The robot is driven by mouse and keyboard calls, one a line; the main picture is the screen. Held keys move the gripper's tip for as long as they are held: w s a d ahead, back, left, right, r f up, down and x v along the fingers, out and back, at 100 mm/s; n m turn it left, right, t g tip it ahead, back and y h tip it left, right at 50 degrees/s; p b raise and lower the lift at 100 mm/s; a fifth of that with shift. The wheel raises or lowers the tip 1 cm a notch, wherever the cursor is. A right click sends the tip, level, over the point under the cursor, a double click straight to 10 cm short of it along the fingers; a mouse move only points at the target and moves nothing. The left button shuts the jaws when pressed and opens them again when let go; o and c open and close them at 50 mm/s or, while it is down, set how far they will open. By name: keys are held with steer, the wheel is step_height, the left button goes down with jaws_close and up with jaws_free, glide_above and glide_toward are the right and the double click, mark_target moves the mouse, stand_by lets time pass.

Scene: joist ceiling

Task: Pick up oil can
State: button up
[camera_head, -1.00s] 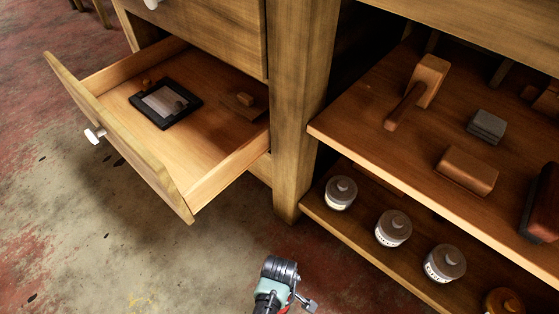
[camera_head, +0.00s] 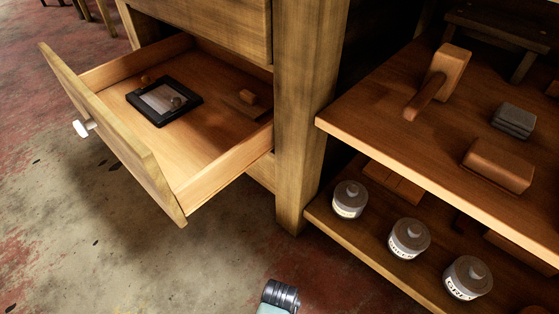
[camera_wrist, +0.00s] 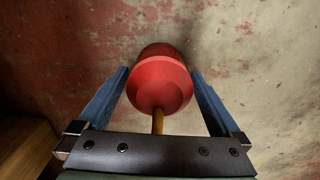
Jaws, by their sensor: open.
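The oil can (camera_wrist: 160,80) shows in the wrist view as a red, rounded body with a thin brass-coloured spout pointing back toward my gripper's palm. My gripper (camera_wrist: 161,74) is open, with one blue finger on each side of the can. Small gaps seem to show between the fingers and the red body, and I cannot tell whether either touches it. The can is seen against the stained floor; its far end is hidden. Neither the can nor my gripper's fingers show in the head view, where only a piece of my arm shows at the bottom edge.
An open drawer (camera_head: 190,190) holds a black-framed tablet-like item (camera_head: 164,99) and small wooden pieces. A shelf (camera_head: 400,130) carries a mallet (camera_head: 440,80), a grey block (camera_head: 514,121) and a brown block (camera_head: 497,166). Several labelled jars stand below. A wooden edge (camera_wrist: 25,150) is at the wrist view's lower left.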

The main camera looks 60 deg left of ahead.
steer(key=shift+c, duration=0.3)
steer(key=c, duration=1.2)
steer(key=shift+r, duration=0.1)
